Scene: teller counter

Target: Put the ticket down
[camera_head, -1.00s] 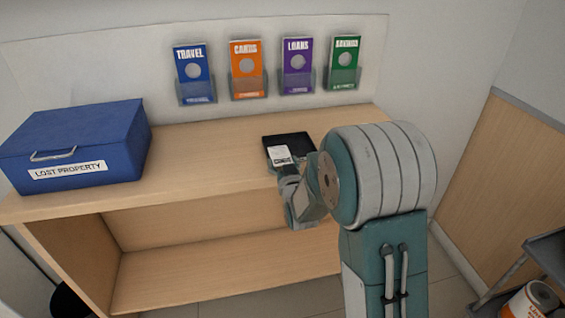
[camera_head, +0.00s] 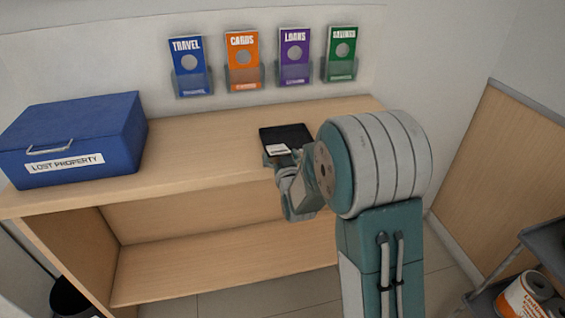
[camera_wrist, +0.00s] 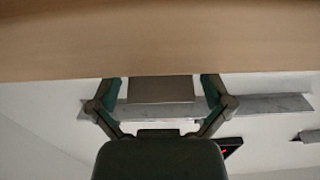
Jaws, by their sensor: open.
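A small white ticket (camera_head: 278,150) with dark print shows at the near edge of a black tray (camera_head: 284,134) on the counter. Its lower part is hidden by my gripper (camera_head: 275,161), which is open at the tray's near edge. I cannot tell whether the ticket lies flat or touches the fingers. In the wrist view my open gripper (camera_wrist: 160,86) has its two fingers spread on either side of a flat grey-brown piece that I cannot identify.
A blue lost-property box (camera_head: 75,140) stands at the left of the wooden counter (camera_head: 200,150). Several leaflet holders hang on the wall behind. The counter between box and tray is clear. A dark cart (camera_head: 545,250) stands at lower right.

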